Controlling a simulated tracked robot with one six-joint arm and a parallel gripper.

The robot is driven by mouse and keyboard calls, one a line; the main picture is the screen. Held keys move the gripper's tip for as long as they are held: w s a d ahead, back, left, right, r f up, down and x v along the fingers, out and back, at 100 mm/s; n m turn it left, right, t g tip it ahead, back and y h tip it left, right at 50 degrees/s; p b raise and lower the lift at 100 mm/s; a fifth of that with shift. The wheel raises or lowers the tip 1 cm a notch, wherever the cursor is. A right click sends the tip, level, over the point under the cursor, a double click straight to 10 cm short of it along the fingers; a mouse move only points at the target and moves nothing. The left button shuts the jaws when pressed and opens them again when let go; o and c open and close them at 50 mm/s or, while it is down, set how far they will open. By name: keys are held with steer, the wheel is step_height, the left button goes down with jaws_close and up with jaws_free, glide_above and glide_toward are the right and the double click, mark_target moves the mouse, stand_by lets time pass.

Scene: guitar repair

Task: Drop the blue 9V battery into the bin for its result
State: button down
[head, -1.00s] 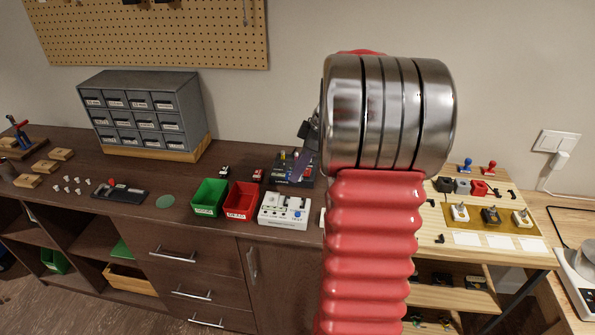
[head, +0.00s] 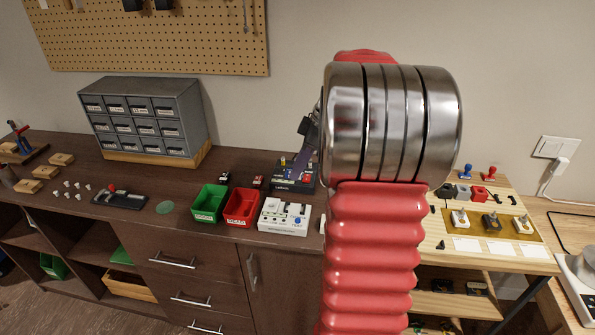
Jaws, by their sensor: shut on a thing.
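A green bin (head: 209,204) and a red bin (head: 242,208) stand side by side on the dark bench. Their labels are too small to read. A white tester (head: 285,218) with a blue button is just right of the red bin. My gripper (head: 304,158) is mostly hidden behind my red and steel arm. Only a dark part and a bluish-purple strip show, over the black device behind the tester. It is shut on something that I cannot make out. I cannot pick out the blue 9V battery for certain.
The black device (head: 291,184) stands behind the tester. Small items (head: 258,181) lie behind the bins. A grey drawer cabinet (head: 145,118) is at the back left. A light wooden table (head: 470,258) with small parts is at right. The bench between cabinet and green bin is largely clear.

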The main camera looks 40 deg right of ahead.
steer(key=shift+r, duration=0.55)
stand_by(1.0)
steer(key=shift+w+a+f, duration=0.1)
